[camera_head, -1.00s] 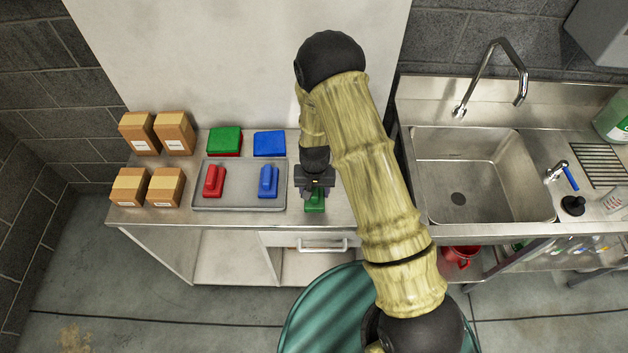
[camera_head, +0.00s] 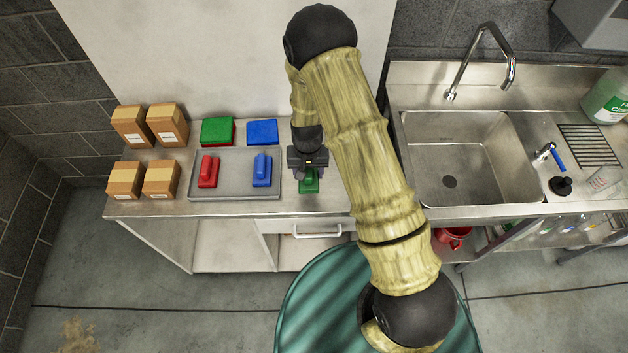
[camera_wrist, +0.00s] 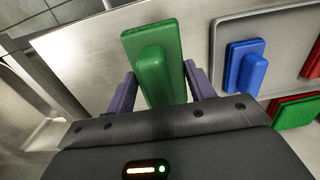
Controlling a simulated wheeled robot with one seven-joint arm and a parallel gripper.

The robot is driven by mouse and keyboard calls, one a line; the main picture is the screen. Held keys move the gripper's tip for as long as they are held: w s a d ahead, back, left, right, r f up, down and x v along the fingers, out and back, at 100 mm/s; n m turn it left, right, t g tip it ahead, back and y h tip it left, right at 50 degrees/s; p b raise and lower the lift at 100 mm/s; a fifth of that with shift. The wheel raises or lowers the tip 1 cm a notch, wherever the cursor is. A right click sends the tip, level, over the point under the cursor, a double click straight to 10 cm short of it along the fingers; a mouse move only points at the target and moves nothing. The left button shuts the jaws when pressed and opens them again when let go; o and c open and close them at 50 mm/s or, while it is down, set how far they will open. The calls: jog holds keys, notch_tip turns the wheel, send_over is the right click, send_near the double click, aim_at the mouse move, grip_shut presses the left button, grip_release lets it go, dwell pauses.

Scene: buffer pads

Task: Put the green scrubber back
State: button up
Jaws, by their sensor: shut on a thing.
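The green scrubber (camera_head: 309,186) is a flat green pad with a raised handle block. It is just right of the grey tray (camera_head: 235,178) on the steel counter. My gripper (camera_head: 309,178) points down and is shut on its handle. In the wrist view the scrubber (camera_wrist: 170,42) sits between my two purple-grey fingers (camera_wrist: 162,82). I cannot tell whether it touches the counter. On the tray, a red scrubber (camera_head: 208,170) is at the left and a blue scrubber (camera_head: 262,170) at the right, with a bare gap between them.
Behind the tray are a green pad (camera_head: 216,130) stacked on a red one and a blue pad (camera_head: 262,131). Several cardboard boxes (camera_head: 162,178) stand at the left. A sink (camera_head: 470,160) with a tall faucet is at the right.

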jog(key=shift+n, duration=0.3)
jog(key=d+f+b, duration=0.2)
jog(key=d, duration=0.2)
jog(key=d+f+b, duration=0.2)
jog(key=d, duration=0.2)
jog(key=d+f+b, duration=0.2)
jog(key=d, duration=0.2)
jog(key=shift+w+d, duration=0.15)
jog(key=shift+w, duration=0.2)
jog(key=shift+d, duration=0.15)
